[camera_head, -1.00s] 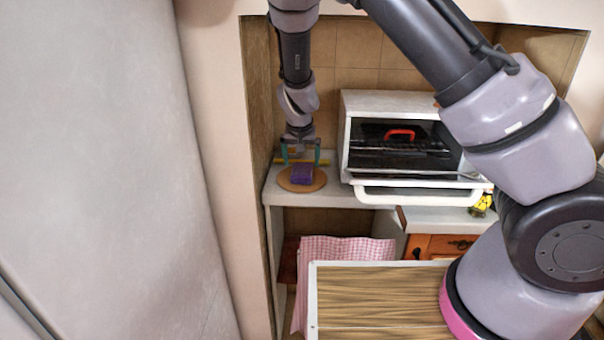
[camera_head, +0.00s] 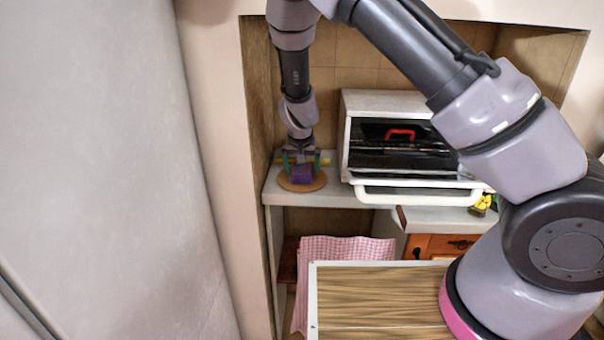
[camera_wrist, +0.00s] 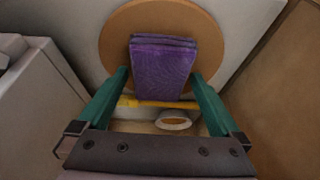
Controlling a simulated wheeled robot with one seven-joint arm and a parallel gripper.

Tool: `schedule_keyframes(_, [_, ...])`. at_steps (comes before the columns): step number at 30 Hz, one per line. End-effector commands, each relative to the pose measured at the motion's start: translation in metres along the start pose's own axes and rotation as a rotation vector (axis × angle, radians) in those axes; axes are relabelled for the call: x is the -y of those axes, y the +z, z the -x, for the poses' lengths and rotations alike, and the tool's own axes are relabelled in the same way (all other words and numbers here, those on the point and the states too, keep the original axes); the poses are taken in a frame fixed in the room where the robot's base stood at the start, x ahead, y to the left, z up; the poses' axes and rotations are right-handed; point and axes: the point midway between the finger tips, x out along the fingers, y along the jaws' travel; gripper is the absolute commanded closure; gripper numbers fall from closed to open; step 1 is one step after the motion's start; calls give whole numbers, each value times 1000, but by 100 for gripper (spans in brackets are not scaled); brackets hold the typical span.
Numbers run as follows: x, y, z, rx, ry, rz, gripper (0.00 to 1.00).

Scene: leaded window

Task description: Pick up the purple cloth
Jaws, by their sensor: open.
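The purple cloth (camera_head: 302,173) is a small folded block lying on a round tan board (camera_head: 302,187) on the shelf, left of the oven. The cloth (camera_wrist: 163,66) also shows in the wrist view, on the round board (camera_wrist: 119,44). My gripper (camera_head: 302,163) is open, pointing down over the board. In the wrist view its two green fingers (camera_wrist: 160,80) stand on either side of the cloth's near end, with a gap visible on each side. Whether the fingertips reach down to the board is hard to tell.
A white toaster oven (camera_head: 410,140) with a red object (camera_head: 400,132) inside stands close to the right. A yellow stick-like object (camera_wrist: 160,103) and a pale ring-shaped item (camera_wrist: 173,120) lie near the fingers. The niche wall is close on the left.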

Motion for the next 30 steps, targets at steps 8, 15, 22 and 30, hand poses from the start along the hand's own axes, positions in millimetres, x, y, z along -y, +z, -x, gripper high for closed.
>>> schedule_keyframes(8, [0, 0, -1, 0, 0, 0, 0])
schedule_keyframes(15, [0, 0, -1, 0, 0, 0, 73])
schedule_keyframes(22, [0, 0, 0, -1, 0, 0, 82])
schedule_keyframes(30, [1, -2, 17, -1, -2, 1, 82])
